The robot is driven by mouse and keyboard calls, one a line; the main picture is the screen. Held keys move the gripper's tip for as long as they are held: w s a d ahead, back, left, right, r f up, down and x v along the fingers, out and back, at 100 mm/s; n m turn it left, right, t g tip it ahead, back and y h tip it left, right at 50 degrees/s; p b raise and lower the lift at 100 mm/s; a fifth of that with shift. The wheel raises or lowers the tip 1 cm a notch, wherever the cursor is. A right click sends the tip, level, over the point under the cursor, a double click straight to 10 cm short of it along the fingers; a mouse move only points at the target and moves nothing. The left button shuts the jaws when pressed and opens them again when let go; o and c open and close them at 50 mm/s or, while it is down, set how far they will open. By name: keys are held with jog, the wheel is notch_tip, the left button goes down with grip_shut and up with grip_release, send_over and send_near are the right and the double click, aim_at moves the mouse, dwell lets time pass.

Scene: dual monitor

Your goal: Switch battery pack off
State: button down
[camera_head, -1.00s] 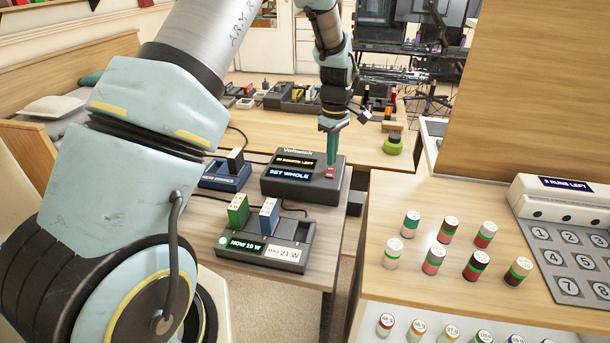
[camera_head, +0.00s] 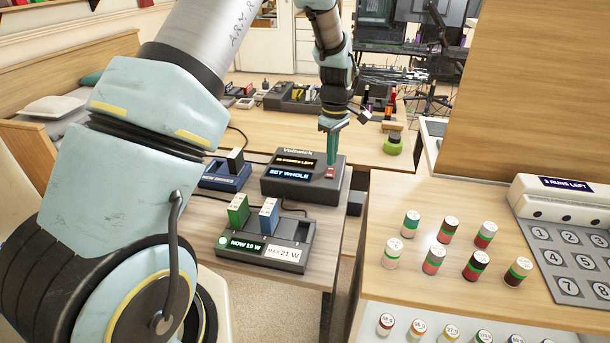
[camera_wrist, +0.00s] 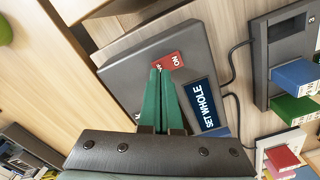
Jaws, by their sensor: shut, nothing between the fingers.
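The dark grey battery pack (camera_head: 300,188) stands on the table in the head view, with a display reading "SET WHOLE". It also shows in the wrist view (camera_wrist: 190,35). Its red switch (camera_head: 330,172) is on the right of the top face. In the wrist view the red switch (camera_wrist: 170,60) shows the word "ON" at one end; the other end is partly covered by the fingertips. My gripper (camera_head: 330,156) is shut and empty, pointing down over the pack. In the wrist view its green fingertips (camera_wrist: 160,72) are at the switch's edge; I cannot tell whether they touch.
In front stands a dark tray (camera_head: 232,253) with a green and a blue block and a "NOW 10 W" display. A blue-based unit (camera_head: 220,181) is left of the pack. Several striped cylinders and a keypad (camera_head: 580,262) are on the right counter (camera_head: 400,310).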

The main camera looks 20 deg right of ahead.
jog(key=shift+f+b, duration=0.5)
jog(key=shift+f, duration=0.5)
dwell(0.5)
jog(key=shift+r, duration=0.15)
jog(key=shift+r+p, duration=2.55)
jog(key=shift+r, duration=0.85)
